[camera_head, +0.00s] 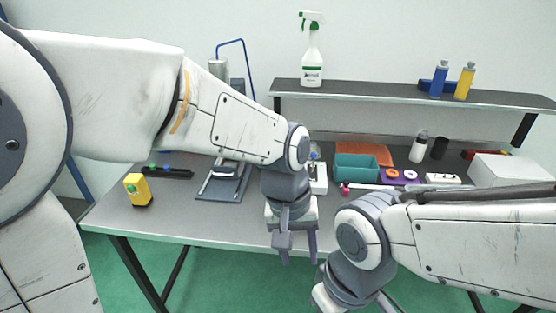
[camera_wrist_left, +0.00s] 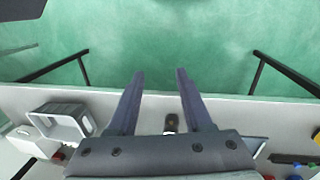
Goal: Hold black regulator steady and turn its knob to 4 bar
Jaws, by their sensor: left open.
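My left gripper (camera_head: 298,250) is open, with its fingers pointing down at the table's front edge. In the left wrist view its two fingers (camera_wrist_left: 160,74) stand apart with nothing gripped between them. A small dark object (camera_wrist_left: 171,123) shows between the finger bases in that view, on the table; it may be the black regulator, but I cannot make out a knob or dial. In the head view the left wrist hides that spot. My right gripper (camera_head: 325,299) is at the bottom edge, mostly cut off; its jaw state is unclear.
Behind my left wrist is a white block (camera_head: 318,180). A teal bin (camera_head: 356,170), purple tray (camera_head: 402,181) and white box (camera_head: 503,168) stand to the right. A yellow device (camera_head: 138,190) and dark mat (camera_head: 222,190) are left. A shelf (camera_head: 390,92) is behind.

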